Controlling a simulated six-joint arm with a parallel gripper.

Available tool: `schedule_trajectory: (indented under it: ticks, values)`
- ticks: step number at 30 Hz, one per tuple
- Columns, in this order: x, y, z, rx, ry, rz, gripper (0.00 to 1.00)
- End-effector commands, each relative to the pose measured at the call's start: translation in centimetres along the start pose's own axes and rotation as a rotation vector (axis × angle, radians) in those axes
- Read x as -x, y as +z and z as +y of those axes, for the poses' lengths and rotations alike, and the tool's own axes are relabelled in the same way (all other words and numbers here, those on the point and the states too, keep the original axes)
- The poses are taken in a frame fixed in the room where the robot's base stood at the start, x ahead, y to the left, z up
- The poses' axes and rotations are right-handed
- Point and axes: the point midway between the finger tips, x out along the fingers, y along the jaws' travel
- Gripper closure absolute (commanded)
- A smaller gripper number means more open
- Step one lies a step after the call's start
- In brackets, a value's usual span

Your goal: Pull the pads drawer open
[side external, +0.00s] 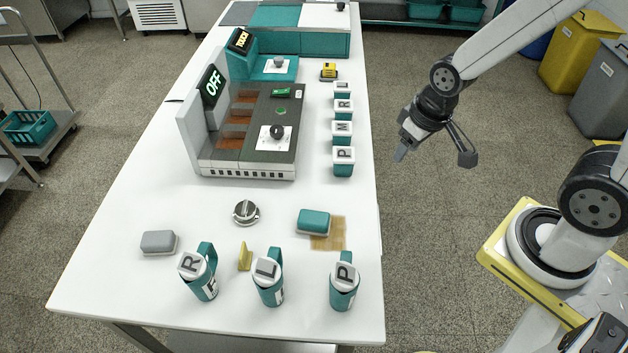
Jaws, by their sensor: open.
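No drawer labelled for pads can be made out. A teal-fronted unit (325,45) with a white and teal top stands at the far end of the white table; I cannot tell whether it holds the drawer, and no open drawer shows. My gripper (434,157) is open and empty, with its fingers spread, beyond the right edge of the table. It is apart from the unit and touches nothing.

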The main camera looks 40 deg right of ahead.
Motion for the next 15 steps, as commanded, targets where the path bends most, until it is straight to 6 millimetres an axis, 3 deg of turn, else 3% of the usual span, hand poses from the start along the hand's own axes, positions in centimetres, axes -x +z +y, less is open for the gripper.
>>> schedule_trajectory:
  ticks: [8,15]
  values:
    - [-0.5,-0.1,0.3,-0.06,-0.004,-0.028,0.47]
    - [-2.6,-0.1,1.6,-0.304,-0.019,-0.141,0.47]
